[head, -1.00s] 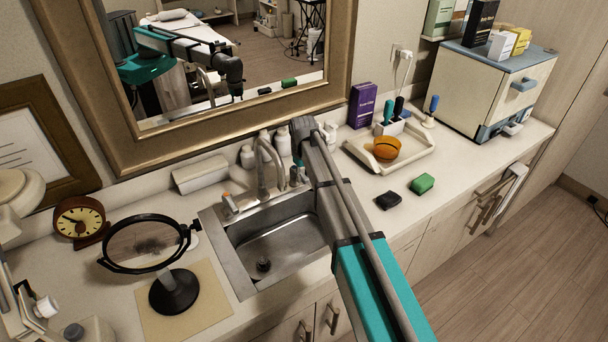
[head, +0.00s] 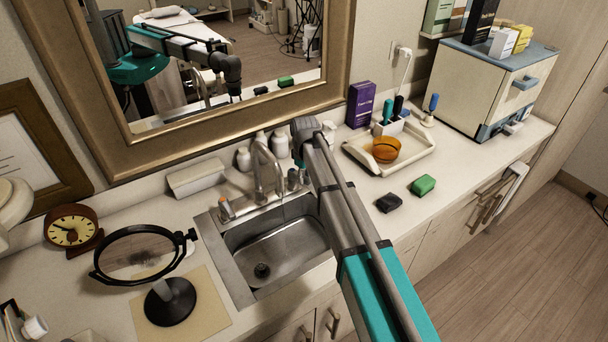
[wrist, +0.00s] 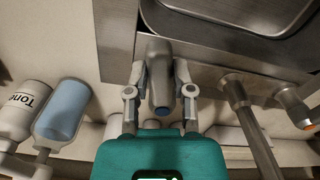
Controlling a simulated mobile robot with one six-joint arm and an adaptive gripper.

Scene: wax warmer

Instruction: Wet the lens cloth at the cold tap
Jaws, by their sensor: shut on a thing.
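The cold tap handle (wrist: 160,80), grey metal with a blue end, lies between the fingers of my gripper (wrist: 160,92) in the wrist view. The fingers are closed on its two sides. In the head view my arm hides most of this handle. The curved metal spout (head: 266,170) stands to its left, over the steel sink (head: 285,240); I cannot tell whether water runs. The spout also shows in the wrist view (wrist: 245,120). I cannot identify the lens cloth for certain; a small dark block (head: 389,202) and a green block (head: 423,185) lie on the counter right of the sink.
The orange-marked tap (head: 227,209) is left of the spout. Bottles (head: 262,142) stand behind it, close to my gripper. A round magnifying mirror (head: 170,298) stands left of the sink. A tray (head: 416,155) with an orange bowl (head: 386,149) is to the right.

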